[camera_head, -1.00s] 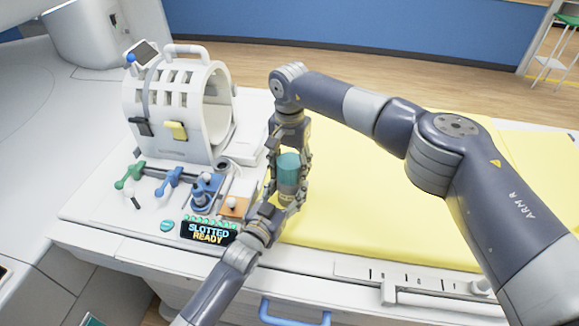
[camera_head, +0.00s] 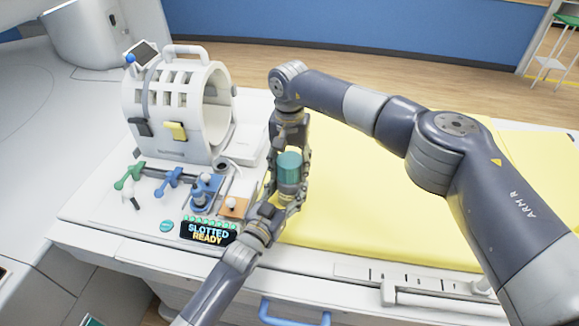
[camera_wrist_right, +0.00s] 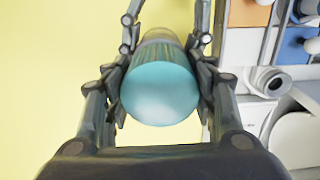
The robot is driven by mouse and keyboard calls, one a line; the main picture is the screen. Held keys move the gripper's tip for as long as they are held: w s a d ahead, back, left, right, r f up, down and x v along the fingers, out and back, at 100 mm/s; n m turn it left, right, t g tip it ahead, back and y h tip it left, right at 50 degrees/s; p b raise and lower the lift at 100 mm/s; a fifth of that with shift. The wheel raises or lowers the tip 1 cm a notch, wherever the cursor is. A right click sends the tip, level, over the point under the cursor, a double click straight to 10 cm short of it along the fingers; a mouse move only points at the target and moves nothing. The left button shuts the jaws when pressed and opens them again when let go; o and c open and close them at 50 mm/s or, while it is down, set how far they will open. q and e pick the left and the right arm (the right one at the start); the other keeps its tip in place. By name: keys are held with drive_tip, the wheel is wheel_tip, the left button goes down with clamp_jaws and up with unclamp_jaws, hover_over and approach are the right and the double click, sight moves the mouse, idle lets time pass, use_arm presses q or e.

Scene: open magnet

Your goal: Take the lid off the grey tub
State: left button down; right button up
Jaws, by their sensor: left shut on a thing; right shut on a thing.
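The grey tub (camera_head: 289,190) is upright above the yellow pad, with its teal lid (camera_head: 289,163) on top. In the right wrist view the teal lid (camera_wrist_right: 160,92) fills the middle, and part of the tub's grey body (camera_wrist_right: 160,37) shows beyond it. My right gripper (camera_head: 290,158) comes from behind and is shut on the lid, with a finger on each side of it. My left gripper (camera_head: 289,197) comes from the front and is shut on the tub's body below the lid. The fingers hide parts of the tub and the lid.
A white head coil (camera_head: 180,105) stands at the left on the white bench. In front of it are green and blue handles (camera_head: 170,182), an orange block (camera_head: 235,207) and a display reading SLOTTED READY (camera_head: 208,232). The yellow pad (camera_head: 390,220) to the right is clear.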

sight(290, 159)
drive_tip(key=shift+r, duration=0.95)
use_arm(q)
drive_tip(key=shift+r, duration=0.1)
use_arm(e)
drive_tip(key=shift+r, duration=2.05)
use_arm(q)
drive_tip(key=c, duration=0.5)
unclamp_jaws()
